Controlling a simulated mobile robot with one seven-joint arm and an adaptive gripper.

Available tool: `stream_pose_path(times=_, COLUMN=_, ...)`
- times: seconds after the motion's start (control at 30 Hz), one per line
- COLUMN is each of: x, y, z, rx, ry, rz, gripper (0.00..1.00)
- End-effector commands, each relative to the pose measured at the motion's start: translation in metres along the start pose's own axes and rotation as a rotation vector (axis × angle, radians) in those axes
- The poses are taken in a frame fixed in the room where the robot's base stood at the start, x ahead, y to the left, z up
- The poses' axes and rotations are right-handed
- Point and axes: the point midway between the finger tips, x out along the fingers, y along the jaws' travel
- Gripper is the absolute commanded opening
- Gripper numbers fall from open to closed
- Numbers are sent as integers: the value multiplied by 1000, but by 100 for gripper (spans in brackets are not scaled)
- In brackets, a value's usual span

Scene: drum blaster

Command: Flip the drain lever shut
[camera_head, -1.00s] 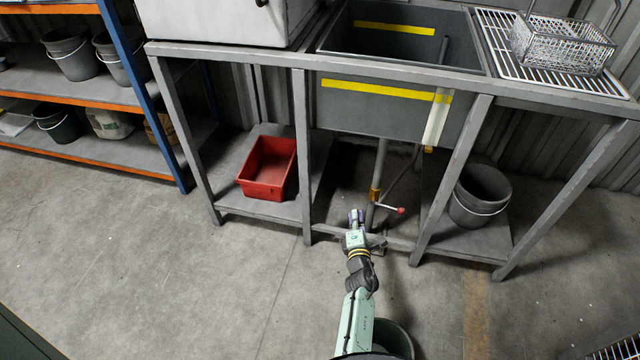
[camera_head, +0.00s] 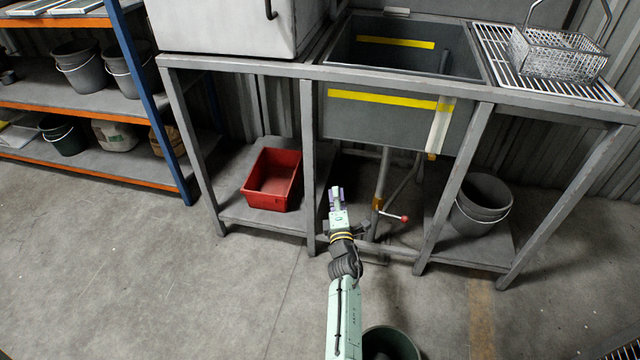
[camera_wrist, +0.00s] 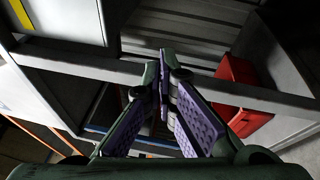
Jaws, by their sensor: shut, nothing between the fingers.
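The drain lever (camera_head: 396,217) shows in the head view as a short rod with a red knob, pointing right from a brass-coloured valve (camera_head: 377,203). The valve sits on the vertical drain pipe (camera_head: 384,170) under the sink. My gripper (camera_head: 336,190) is to the left of the valve and pipe, apart from them in the picture. In the wrist view my gripper's purple-padded fingers (camera_wrist: 164,92) meet at their tips with nothing between them. The lever is not visible in the wrist view.
The sink basin (camera_head: 395,115) hangs above. A red bin (camera_head: 272,180) stands on the left lower shelf (camera_head: 235,209), grey buckets (camera_head: 481,205) on the right one. Frame legs (camera_head: 309,160) flank the pipe. A green bucket (camera_head: 390,340) stands on the floor near my arm.

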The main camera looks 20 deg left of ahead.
Motion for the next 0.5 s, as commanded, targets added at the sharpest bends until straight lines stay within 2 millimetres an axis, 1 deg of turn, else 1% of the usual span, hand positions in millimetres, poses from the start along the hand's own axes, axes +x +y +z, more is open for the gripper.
stream_pose_path(times=0.03, x=4, y=9, z=-2, rx=13, ry=3, rz=15, gripper=0)
stream_pose_path(times=0.2, x=11, y=30, z=-8, rx=52, ry=9, rz=49, gripper=0)
stream_pose_path(times=0.33, x=14, y=40, z=-11, rx=72, ry=13, rz=65, gripper=0)
stream_pose_path(times=0.5, x=15, y=46, z=-12, rx=82, ry=15, rz=74, gripper=0)
